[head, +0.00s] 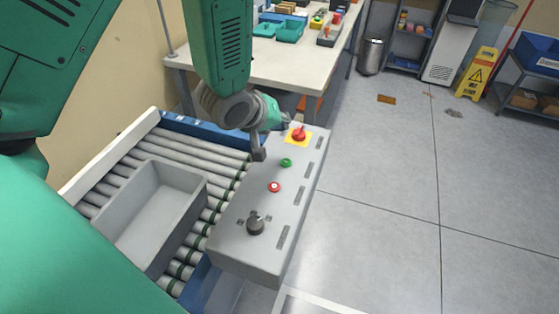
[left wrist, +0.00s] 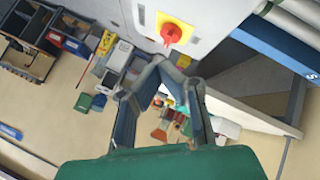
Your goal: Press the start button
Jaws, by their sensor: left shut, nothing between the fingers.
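The grey control box (head: 262,205) has a green button (head: 286,162), a red button (head: 274,187) with a pale ring, and a black rotary knob (head: 255,224). A red knob on a yellow plate (head: 299,134) is at its far end; it also shows in the left wrist view (left wrist: 172,32). No label reading "start" is legible. My left gripper (head: 259,154) is shut and empty, by the box's left edge, left of the green button; I cannot tell its height above the box. Its fingers also meet in the left wrist view (left wrist: 158,66), where the green button is not visible. My right gripper is not in view.
A roller conveyor (head: 222,153) with a grey bin (head: 201,196) on it runs left of the control box. A white worktable (head: 270,73) with teal trays and tools stands behind.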

